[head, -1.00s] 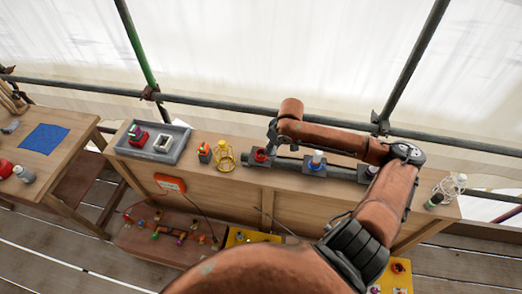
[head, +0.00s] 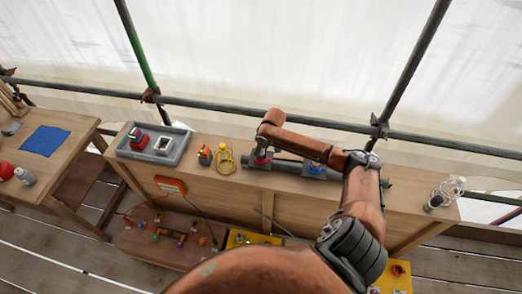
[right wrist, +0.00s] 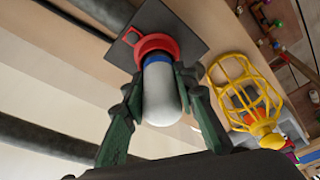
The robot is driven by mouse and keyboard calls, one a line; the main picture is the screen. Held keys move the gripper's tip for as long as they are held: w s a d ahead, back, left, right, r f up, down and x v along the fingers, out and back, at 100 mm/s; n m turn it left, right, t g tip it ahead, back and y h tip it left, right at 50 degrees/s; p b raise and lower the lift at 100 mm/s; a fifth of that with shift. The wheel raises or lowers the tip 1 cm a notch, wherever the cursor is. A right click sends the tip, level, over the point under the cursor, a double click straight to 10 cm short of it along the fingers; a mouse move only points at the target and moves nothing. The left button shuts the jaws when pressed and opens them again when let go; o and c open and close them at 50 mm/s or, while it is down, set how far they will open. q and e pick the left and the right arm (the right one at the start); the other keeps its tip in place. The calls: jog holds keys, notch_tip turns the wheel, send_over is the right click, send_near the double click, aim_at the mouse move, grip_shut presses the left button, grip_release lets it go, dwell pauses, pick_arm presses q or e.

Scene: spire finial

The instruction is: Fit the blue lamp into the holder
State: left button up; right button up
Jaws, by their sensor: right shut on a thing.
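The blue lamp (right wrist: 160,92), a white bulb with a blue band at its base, is between the green-grey fingers of my right gripper (right wrist: 158,108) in the right wrist view. The gripper is shut on it. The blue band is at the opening of a red ring-shaped holder (right wrist: 157,46) on a dark square plate; how deep the lamp sits cannot be told. In the head view my right gripper (head: 262,146) is over the red holder (head: 261,158). A blue holder (head: 313,167) is to its right, partly covered by my arm. My left gripper is not in view.
A yellow wire cage (head: 225,160) stands close left of the red holder, and also shows beside the gripper in the wrist view (right wrist: 243,90). A grey tray (head: 180,150) is farther left. A clear bottle-like item (head: 446,191) is at the bench's right end.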

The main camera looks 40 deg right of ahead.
jog(key=o, duration=1.2)
jog(key=shift+f, duration=0.15)
jog(key=shift+r, duration=0.2)
jog(key=v, duration=1.2)
